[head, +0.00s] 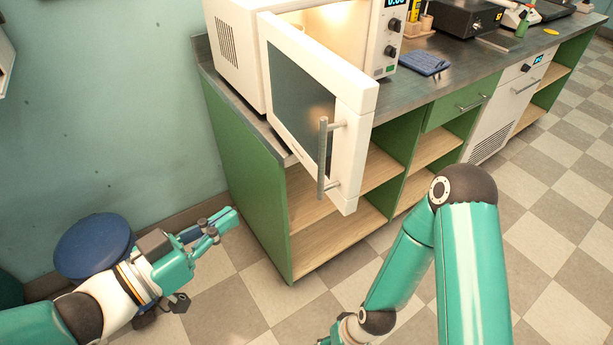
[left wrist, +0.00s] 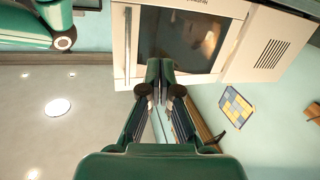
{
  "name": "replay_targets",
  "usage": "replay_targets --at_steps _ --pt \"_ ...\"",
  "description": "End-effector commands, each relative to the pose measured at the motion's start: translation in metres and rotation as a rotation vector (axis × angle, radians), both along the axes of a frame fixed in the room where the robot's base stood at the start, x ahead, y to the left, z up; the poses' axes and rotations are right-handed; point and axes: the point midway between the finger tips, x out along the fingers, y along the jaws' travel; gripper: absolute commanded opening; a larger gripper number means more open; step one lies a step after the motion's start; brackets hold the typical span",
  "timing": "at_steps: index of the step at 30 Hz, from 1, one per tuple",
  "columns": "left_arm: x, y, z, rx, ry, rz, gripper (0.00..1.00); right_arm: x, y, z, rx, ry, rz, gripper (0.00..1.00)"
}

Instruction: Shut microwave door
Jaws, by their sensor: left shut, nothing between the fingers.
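The white microwave (head: 232,50) stands on the counter with its lit inside showing. Its door (head: 352,100) is wide open and juts out past the counter's front edge. The door has a dark window and a grey bar handle (head: 323,158). My left gripper (head: 228,220) is shut and empty, low and to the left of the door, apart from it. In the left wrist view the shut fingers (left wrist: 160,75) appear in front of the door (left wrist: 185,40), with the handle (left wrist: 128,40) to their left. My right arm shows in the head view, but its fingertips are not clearly seen.
The green counter (head: 245,170) has open wooden shelves. A blue folded cloth (head: 424,63) lies right of the microwave. A blue round stool (head: 94,246) is behind my left arm. The checkered floor (head: 545,235) is clear at right.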

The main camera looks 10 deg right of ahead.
Motion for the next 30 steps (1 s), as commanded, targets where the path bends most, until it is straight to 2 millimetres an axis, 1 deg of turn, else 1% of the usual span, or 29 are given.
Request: replay_targets --at_steps 1,3,6,8,11,14,24,30 --pt "-0.012 -0.004 0.016 -0.004 -0.055 -0.043 0.0 0.0 0.0 -0.001 0.0 0.0 0.0 0.48" --pt "-0.025 -0.008 0.03 -0.007 -0.102 -0.09 0.0 0.0 0.0 -0.002 0.0 0.0 0.0 0.48" --pt "-0.034 -0.014 0.039 -0.007 -0.134 -0.125 0.0 0.0 0.0 -0.002 0.0 0.0 0.0 0.48" --pt "-0.034 -0.018 0.04 -0.007 -0.14 -0.132 0.0 0.0 0.0 -0.003 0.0 0.0 0.0 0.48" --pt "-0.029 -0.029 0.04 -0.007 -0.137 -0.134 0.0 0.0 0.0 -0.004 0.0 0.0 0.0 0.48" --pt "-0.022 -0.044 0.04 -0.007 -0.137 -0.135 0.0 0.0 0.0 -0.005 0.0 0.0 0.0 0.48" --pt "0.009 -0.106 0.039 -0.005 -0.136 -0.133 0.0 0.0 0.0 -0.007 0.0 0.0 0.0 0.48" --pt "0.022 -0.129 0.04 -0.005 -0.135 -0.129 0.0 0.0 0.0 -0.005 0.0 0.0 0.0 0.48"
